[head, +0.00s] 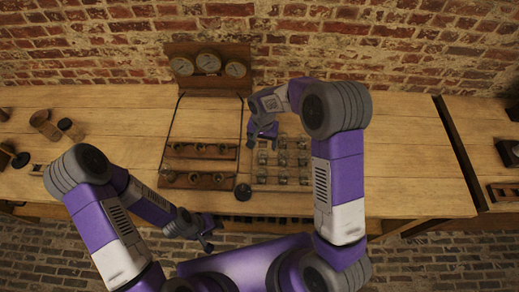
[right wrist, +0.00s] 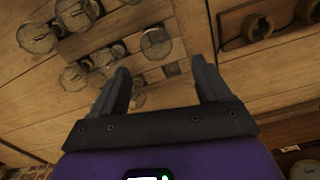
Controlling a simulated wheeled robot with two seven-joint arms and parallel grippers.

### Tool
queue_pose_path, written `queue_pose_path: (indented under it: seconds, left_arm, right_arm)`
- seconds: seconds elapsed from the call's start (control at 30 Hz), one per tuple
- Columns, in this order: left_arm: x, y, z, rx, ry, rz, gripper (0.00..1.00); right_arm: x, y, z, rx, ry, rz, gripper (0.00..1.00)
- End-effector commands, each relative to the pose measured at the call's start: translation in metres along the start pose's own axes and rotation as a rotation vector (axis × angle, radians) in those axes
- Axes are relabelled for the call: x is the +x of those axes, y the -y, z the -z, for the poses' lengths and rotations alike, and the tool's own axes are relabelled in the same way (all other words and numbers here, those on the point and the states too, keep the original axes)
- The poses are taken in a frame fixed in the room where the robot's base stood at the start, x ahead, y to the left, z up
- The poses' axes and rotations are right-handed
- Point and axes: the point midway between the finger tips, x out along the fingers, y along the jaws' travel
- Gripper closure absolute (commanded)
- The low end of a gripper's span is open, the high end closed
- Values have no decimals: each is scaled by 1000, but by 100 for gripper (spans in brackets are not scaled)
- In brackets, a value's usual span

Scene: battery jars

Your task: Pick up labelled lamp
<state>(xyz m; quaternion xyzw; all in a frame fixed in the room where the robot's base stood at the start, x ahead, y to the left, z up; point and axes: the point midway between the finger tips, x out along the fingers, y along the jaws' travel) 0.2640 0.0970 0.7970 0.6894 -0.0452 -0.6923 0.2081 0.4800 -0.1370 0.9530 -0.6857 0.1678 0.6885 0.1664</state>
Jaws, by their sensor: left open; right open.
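No label on a lamp can be read in either view, so I cannot tell which piece is the labelled lamp. Small round sockets or lamps sit in two wooden strips, a back one (head: 200,151) and a front one (head: 195,181). Part of one strip shows in the right wrist view, with a round brass-coloured piece (right wrist: 257,27) on it. My right gripper (head: 263,131) is over the back of the glass jars (head: 282,161); in the right wrist view its fingers (right wrist: 160,76) are apart with nothing gripped. My left gripper (head: 207,236) is open, low before the bench's front edge.
Glass jars stand in rows, also in the right wrist view (right wrist: 74,76). A board with three dials (head: 208,64) stands at the back by the brick wall. Wooden pieces (head: 45,125) lie left. The bench right of my right arm is clear.

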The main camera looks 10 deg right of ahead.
Motion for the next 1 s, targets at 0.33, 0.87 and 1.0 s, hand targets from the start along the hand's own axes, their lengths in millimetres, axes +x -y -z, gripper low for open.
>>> queue_pose_path:
  seconds: [0.33, 0.87, 1.0]
  left_arm:
    - [1, 1, 0, -1, 1, 0, 57]
    - [2, 1, 0, 0, 1, 0, 57]
    - [2, 1, 0, 0, 1, 0, 57]
  right_arm:
    - [46, 0, -6, -1, 5, -2, 23]
    - [69, 0, -5, -1, 1, 1, 34]
    - [69, 0, -5, -1, 1, 1, 56]
